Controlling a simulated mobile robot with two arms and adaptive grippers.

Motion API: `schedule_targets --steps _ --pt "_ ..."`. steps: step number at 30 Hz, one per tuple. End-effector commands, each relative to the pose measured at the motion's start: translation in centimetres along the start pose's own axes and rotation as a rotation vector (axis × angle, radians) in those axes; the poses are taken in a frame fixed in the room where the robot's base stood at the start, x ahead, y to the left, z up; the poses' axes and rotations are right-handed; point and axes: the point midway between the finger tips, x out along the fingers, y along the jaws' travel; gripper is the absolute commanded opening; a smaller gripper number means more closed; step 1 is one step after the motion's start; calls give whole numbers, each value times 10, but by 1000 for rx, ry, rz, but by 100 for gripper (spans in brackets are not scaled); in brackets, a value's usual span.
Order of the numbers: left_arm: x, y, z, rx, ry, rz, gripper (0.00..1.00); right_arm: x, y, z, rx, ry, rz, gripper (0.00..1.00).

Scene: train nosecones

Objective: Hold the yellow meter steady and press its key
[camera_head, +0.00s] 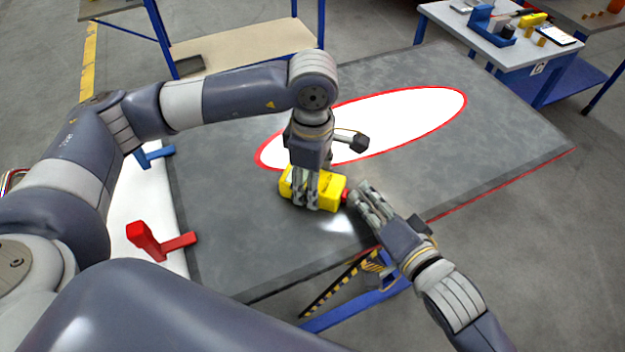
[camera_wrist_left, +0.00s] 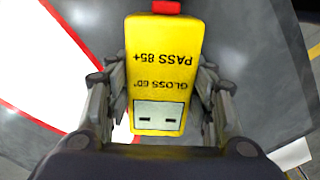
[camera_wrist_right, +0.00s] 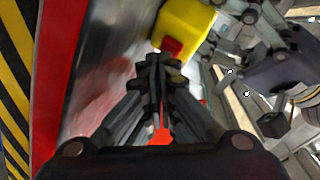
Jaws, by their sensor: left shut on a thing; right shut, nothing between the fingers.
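The yellow meter (camera_head: 329,187) lies on the dark grey panel (camera_head: 420,170). In the left wrist view the meter (camera_wrist_left: 165,60) shows the words "GLOSS 60°" and "PASS 85+" and a small display with two dashes. Its red key (camera_wrist_left: 166,7) is on one end; the key also shows in the right wrist view (camera_wrist_right: 172,47). My left gripper (camera_head: 309,200) is shut on the meter from above, a finger on each side. My right gripper (camera_head: 362,192) is shut and empty, its fingertips right at the red key. I cannot tell whether they touch it.
A white oval with a red rim (camera_head: 400,115) is on the panel behind the meter. Red (camera_head: 150,240) and blue (camera_head: 152,156) handled pieces are at left. A side table (camera_head: 480,35) with tools stands at back right.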

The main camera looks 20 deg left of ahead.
Motion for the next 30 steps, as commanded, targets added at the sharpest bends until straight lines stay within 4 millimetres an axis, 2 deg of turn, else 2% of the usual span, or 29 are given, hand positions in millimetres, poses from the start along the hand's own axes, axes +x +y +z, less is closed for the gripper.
schedule_targets --steps 12,30 --pt "3 -2 0 2 2 -8 14 2 -1 2 1 0 0 0" --pt "3 -2 0 2 2 -8 14 -7 5 -5 0 0 -1 0"
